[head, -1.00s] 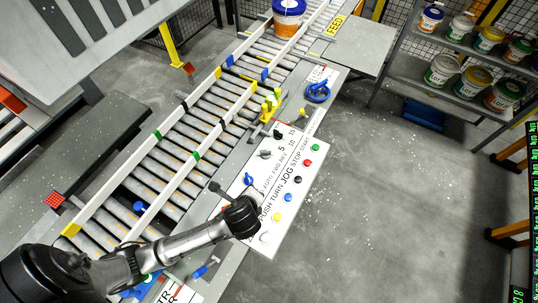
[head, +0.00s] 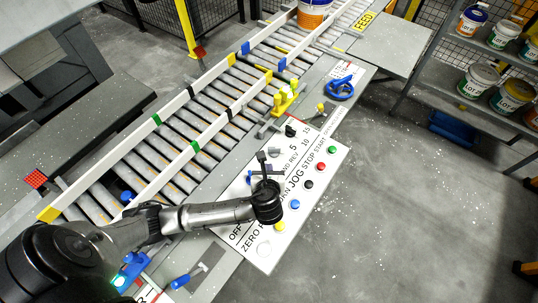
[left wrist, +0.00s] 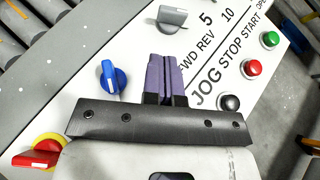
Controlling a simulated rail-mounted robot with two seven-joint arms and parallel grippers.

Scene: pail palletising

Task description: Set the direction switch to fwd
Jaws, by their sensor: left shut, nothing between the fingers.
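The direction switch is a grey knob (left wrist: 172,15) beside the FWD and REV labels on the white control panel (left wrist: 140,33), at the top of the left wrist view. In the head view the grey switch (head: 275,154) is close to my left gripper (head: 263,160), partly hidden by it. The gripper's purple fingers (left wrist: 166,78) are shut and empty. They show just below the switch and right of a blue knob (left wrist: 112,80) in the left wrist view. I cannot tell whether the fingers touch the panel, nor which label the switch points to. My right gripper is not in view.
Green (head: 332,150), red (head: 321,167) and black (head: 309,184) buttons line the panel's right side. A black knob (head: 290,131) sits beyond the switch. A red and yellow knob (left wrist: 40,150) is at lower left. The roller conveyor (head: 185,137) runs alongside.

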